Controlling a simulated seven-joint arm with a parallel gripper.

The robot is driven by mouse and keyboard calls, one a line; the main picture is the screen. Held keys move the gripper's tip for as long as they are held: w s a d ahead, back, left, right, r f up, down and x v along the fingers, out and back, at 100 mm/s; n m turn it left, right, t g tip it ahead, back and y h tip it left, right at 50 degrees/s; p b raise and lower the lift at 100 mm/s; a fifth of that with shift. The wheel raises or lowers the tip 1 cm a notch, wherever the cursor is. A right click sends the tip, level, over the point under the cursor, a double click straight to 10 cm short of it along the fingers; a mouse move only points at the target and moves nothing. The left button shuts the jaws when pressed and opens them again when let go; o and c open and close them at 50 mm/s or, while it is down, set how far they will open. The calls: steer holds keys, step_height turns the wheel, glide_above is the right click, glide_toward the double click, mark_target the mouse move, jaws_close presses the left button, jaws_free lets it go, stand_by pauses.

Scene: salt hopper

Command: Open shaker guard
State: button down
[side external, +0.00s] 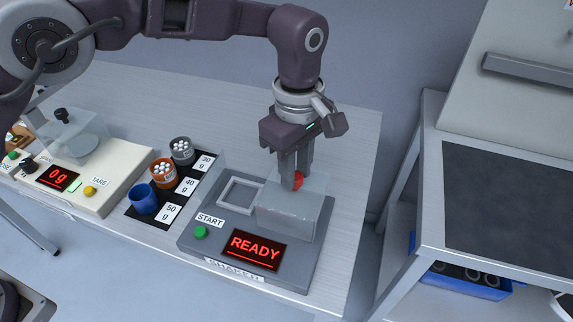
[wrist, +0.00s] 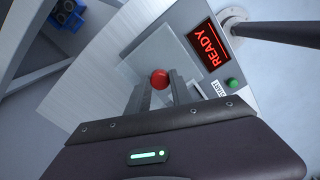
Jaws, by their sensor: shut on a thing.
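The shaker (side external: 208,252) is a grey box on the table with a green START button (side external: 200,232) and a display (side external: 254,250) reading READY. Its guard (side external: 285,215) is a translucent box over the right part of the top. A red knob (side external: 298,181) sits on the guard. My gripper (side external: 295,184) points down from above with its fingers on the knob. In the wrist view the red knob (wrist: 160,79) shows at the fingertips, and my gripper (wrist: 160,88) is shut on it. What is under the guard is hard to make out.
A square frame (side external: 240,195) lies on the shaker's top, left of the guard. Grey, orange and blue cups (side external: 143,199) stand on a black mat with weight labels. A scale (side external: 85,175) reading 0g is farther left. A bench (side external: 510,200) stands to the right, across a gap.

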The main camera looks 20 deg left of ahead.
steer(key=c, duration=1.1)
jaws_free()
steer(key=shift+c, duration=0.2)
steer(key=shift+r, duration=0.1)
step_height(320, 180, up, 7)
